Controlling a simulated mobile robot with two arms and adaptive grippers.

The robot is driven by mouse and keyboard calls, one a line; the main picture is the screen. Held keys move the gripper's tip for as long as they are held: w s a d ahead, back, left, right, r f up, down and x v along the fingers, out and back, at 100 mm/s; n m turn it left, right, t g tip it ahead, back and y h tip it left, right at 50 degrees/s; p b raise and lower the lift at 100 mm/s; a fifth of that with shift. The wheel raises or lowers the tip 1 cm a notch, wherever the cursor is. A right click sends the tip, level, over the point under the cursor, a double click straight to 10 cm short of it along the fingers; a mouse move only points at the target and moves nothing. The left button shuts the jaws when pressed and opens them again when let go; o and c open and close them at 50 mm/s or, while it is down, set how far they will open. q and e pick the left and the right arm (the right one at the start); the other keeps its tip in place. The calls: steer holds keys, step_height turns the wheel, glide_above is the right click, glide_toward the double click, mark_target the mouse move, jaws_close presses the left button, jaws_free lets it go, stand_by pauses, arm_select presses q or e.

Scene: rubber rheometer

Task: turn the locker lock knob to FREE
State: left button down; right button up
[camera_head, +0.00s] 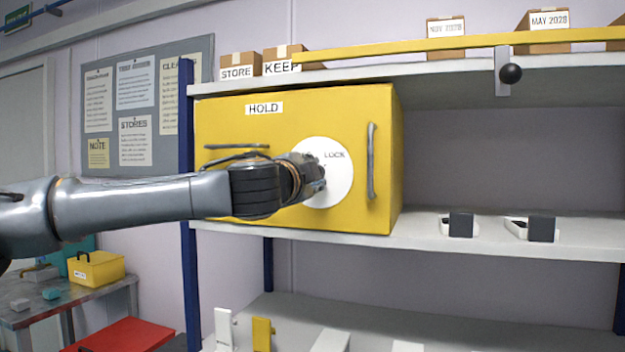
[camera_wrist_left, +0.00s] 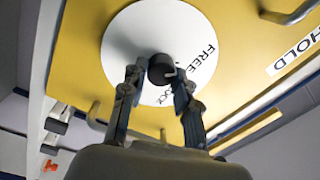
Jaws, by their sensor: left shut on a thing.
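The yellow locker (camera_head: 290,110), labelled HOLD, sits on the upper shelf with its door shut. A white disc (camera_head: 338,187) on its front carries the word LOCK; the wrist view shows FREE on the disc (camera_wrist_left: 130,30) too. The black knob (camera_wrist_left: 160,68) stands at the disc's middle, with a small white mark on it pointing toward the lettering at the right. My left gripper (camera_head: 318,174) reaches in from the left and hides the knob in the head view. In the wrist view its fingers (camera_wrist_left: 158,80) are closed around the knob. My right gripper is out of view.
A grey vertical handle (camera_head: 371,160) stands right of the disc. Cartons (camera_head: 238,66) sit on top of the shelf (camera_head: 440,65). Two small dark-fronted items (camera_head: 461,225) lie on the open shelf at right. A yellow box (camera_head: 96,268) stands on the low table at left.

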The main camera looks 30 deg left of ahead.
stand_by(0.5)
arm_select(q)
steer(key=c, duration=1)
jaws_free()
steer(key=v, duration=1.2)
steer(key=shift+w, duration=0.1)
